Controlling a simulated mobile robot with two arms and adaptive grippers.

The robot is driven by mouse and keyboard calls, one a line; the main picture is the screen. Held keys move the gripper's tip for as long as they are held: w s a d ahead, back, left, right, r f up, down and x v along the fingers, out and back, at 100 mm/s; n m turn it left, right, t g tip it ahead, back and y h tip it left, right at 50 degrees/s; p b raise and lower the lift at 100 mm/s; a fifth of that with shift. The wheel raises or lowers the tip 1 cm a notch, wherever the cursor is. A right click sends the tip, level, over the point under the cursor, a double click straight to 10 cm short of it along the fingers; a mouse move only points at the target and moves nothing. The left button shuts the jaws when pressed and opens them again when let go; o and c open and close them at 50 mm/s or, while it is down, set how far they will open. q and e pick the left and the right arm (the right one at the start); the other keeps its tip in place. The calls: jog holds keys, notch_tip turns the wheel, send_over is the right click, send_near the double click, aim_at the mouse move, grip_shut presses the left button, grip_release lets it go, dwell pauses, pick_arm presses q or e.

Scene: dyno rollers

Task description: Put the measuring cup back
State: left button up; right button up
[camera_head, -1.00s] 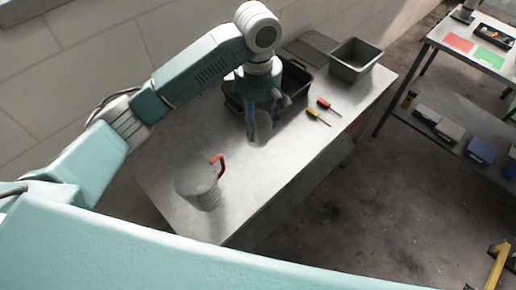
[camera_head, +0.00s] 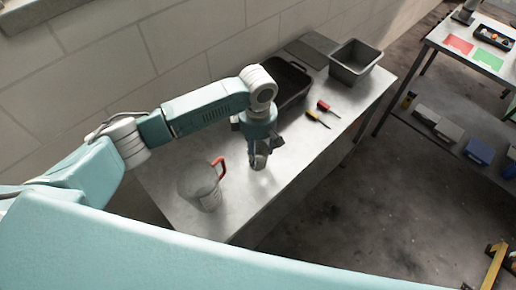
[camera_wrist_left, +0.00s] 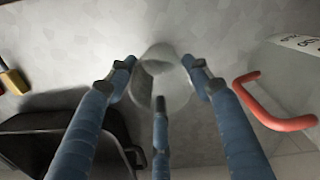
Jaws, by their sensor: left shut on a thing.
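My left gripper (camera_head: 257,158) is over the front part of the metal workbench (camera_head: 292,178), pointing down. Its blue fingers (camera_wrist_left: 160,75) are shut on a small clear measuring cup (camera_wrist_left: 172,96), which shows between them in the left wrist view. In the head view the fingers mostly hide this cup. A larger clear jug (camera_head: 197,187) with a red handle stands upright on the bench, to the left of the gripper and apart from it. Its red handle (camera_wrist_left: 272,108) shows at the right in the left wrist view. My right gripper is not in view.
A black tray (camera_head: 296,98) is behind the gripper, with a grey bin (camera_head: 354,62) farther right. Red (camera_head: 326,106) and yellow (camera_head: 315,117) screwdrivers lie on the bench. A second table (camera_head: 478,48) stands at the far right.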

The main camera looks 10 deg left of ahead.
pick_arm(q)
jog(key=shift+f, duration=0.1)
jog(key=o, duration=1)
jog(key=shift+o, duration=1)
notch_tip(320, 180, up, 12)
jog(key=b, duration=0.2)
jog(key=shift+r, duration=0.2)
